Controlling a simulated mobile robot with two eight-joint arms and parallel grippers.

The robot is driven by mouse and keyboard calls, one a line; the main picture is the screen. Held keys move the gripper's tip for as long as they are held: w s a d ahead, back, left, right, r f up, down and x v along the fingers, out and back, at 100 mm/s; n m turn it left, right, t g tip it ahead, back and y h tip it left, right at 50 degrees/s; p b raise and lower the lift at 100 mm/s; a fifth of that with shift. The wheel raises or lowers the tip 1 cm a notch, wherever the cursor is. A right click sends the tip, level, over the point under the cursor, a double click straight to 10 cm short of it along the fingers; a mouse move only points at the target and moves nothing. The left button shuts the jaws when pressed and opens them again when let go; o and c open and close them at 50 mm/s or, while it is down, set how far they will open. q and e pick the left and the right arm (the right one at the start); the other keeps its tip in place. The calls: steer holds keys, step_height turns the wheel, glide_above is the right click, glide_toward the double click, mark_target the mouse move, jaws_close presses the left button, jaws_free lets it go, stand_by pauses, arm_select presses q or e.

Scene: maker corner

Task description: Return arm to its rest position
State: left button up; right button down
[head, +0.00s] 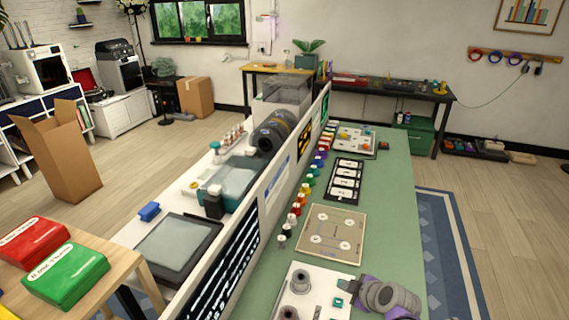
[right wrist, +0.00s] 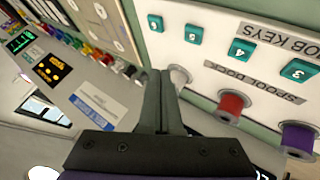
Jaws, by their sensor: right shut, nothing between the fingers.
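My right gripper (head: 358,287) is at the bottom right of the head view, over the near end of the green table, beside the white board (head: 318,276). In the right wrist view its two dark fingers (right wrist: 160,78) are together with nothing between them. Their tips are close to a pale peg or spool (right wrist: 180,74) on the white board; I cannot tell whether they touch it. That board carries labels "JOB KEYS" and "SPOOL DOCK", several teal keys (right wrist: 241,50), a red spool (right wrist: 231,106) and a purple spool (right wrist: 297,139). My left gripper is not in view.
The green table (head: 398,200) holds a tan board (head: 333,249), a black-framed tray (head: 361,163) and a row of coloured spools along the low divider (head: 276,180). A wooden table with a red box (head: 34,238) and green box (head: 66,275) stands left.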

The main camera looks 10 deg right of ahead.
steer(key=s+a+r+m+g+h+p, duration=0.1)
steer(key=s+a+r+m, duration=0.1)
steer(key=s+m, duration=0.4)
steer(key=s+a+r+m+g+h+p, duration=0.1)
steer(key=s+m, duration=0.5)
steer(key=s, duration=1)
step_height(320, 180, up, 3)
steer(key=a+g, duration=0.1)
steer(key=a, duration=0.2)
steer(key=shift+f+h, duration=0.2)
steer(key=shift+h, duration=0.1)
